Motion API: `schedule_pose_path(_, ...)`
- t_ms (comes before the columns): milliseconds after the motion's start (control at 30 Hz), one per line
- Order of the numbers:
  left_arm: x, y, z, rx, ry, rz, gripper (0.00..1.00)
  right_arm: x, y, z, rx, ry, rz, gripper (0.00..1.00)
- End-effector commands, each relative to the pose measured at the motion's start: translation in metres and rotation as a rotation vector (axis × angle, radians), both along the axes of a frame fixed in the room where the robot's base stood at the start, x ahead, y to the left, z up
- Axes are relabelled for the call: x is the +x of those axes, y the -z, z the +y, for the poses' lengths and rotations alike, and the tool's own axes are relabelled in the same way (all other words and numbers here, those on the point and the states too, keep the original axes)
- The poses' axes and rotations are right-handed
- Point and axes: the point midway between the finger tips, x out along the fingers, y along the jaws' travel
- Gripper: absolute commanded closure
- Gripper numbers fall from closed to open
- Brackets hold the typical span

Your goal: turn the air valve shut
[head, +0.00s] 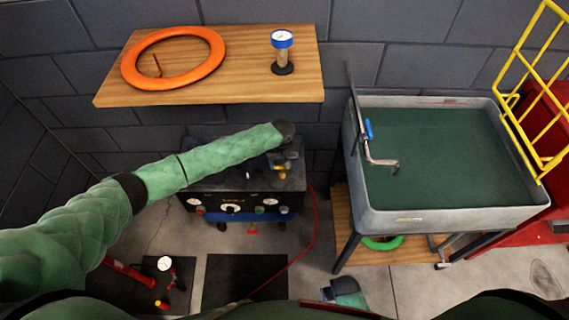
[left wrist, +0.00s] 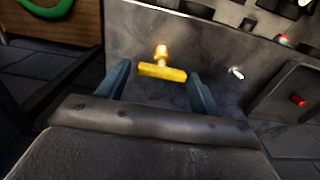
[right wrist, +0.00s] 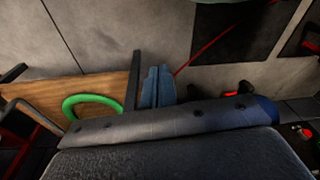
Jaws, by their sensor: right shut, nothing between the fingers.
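The air valve has a yellow bar handle (left wrist: 162,71) on a brass stem, standing out from a dark grey machine (left wrist: 140,30). In the head view the yellow valve (head: 280,168) shows on the top right of that machine (head: 245,200). My left gripper (left wrist: 162,86) is open, one finger on each side of the handle, with a visible gap at both ends. In the head view my left gripper (head: 286,150) is over the valve and partly hidden by the wrist. My right gripper (right wrist: 157,86) is shut and empty, away from the valve above the floor.
A wooden shelf (head: 210,85) with an orange ring (head: 175,40) and a gauge (head: 281,50) is above the machine. A grey wash basin (head: 460,215) stands to the right. A red hose (head: 312,235) runs over the floor. A green ring (right wrist: 92,104) lies on a low board.

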Motion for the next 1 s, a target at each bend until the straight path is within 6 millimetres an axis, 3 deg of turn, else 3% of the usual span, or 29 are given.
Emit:
schedule_pose_path(33,0.000,0.000,0.000,0.000,0.000,0.000,0.45,-0.001,0.000,0.000,0.000,0.000,0.001,1.00)
schedule_pose_path(133,0.000,0.000,0.000,0.000,0.000,0.000,0.65,-0.002,0.000,0.000,0.000,-0.001,0.002,1.00)
schedule_pose_path(167,0.000,0.000,0.000,0.000,0.000,0.000,0.67,-0.002,0.000,0.000,-0.001,-0.001,0.003,1.00)
schedule_pose_path(567,-0.001,0.000,-0.001,0.000,0.063,0.001,0.66,-0.002,0.001,0.004,0.005,0.002,-0.005,1.00)
schedule_pose_path(1000,-0.001,-0.001,-0.001,-0.002,0.412,0.002,0.66,0.000,0.028,-0.001,-0.003,-0.001,-0.022,1.00)
